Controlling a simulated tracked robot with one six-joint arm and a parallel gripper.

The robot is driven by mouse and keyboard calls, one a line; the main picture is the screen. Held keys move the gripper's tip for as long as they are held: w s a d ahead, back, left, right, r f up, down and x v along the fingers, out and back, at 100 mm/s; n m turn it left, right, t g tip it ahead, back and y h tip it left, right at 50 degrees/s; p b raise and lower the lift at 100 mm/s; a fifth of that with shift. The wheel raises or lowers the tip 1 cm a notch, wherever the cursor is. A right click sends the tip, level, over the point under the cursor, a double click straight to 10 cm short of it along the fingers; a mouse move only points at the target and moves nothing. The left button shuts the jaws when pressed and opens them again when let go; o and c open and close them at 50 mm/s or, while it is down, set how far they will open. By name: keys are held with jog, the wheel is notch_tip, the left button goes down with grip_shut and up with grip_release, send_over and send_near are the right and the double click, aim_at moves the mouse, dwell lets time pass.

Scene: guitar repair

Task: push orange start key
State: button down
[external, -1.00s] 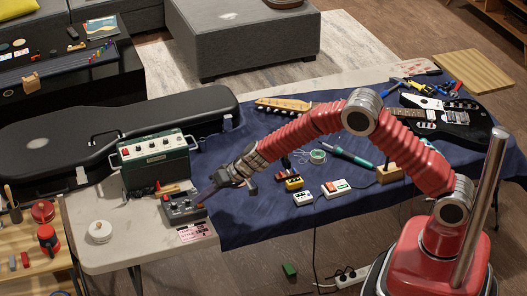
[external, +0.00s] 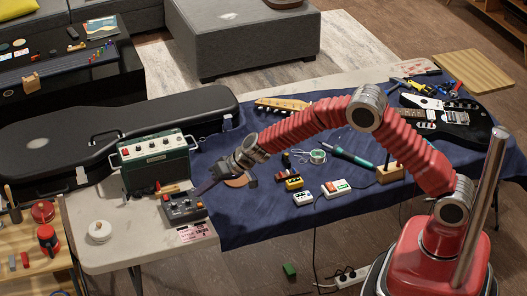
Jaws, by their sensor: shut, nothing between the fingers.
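A small dark grey box with knobs and keys (external: 184,209) sits on the pale table end, in front of the green amplifier. My gripper (external: 203,187) is shut and empty. It reaches in from the right, pointing down and left, just above and behind the right end of the box. It appears apart from the box, though the exact height of the gap is hard to judge.
The green amplifier (external: 156,163) stands close behind the box. A black guitar case (external: 60,145) lies at left. A white round pot (external: 100,231) stands left of the box. Small pedals (external: 335,188) and a soldering iron (external: 350,156) lie on the blue cloth.

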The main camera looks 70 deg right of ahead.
jog(key=shift+r, duration=1.9)
jog(key=s+a+f+n+g+y, duration=0.1)
jog(key=s+g, duration=0.1)
jog(key=s, duration=0.5)
jog(key=s+a+f+g, duration=0.1)
jog(key=s+f+g, duration=0.1)
jog(key=s, duration=0.5)
jog(key=s+d+r+n+h, duration=0.1)
jog(key=s+d+r, duration=0.2)
jog(key=s+r, duration=0.4)
jog(key=s+d+r+n+h, duration=0.1)
jog(key=s+d+r, duration=0.2)
jog(key=s, duration=1.6)
jog(key=s+d+r+n+t+h, duration=0.1)
jog(key=s+d+r+h, duration=0.1)
jog(key=s+r, duration=0.9)
jog(key=shift+s+d+r+n, duration=0.2)
jog(key=shift+s+d+n, duration=0.2)
jog(key=shift+s+d, duration=0.55)
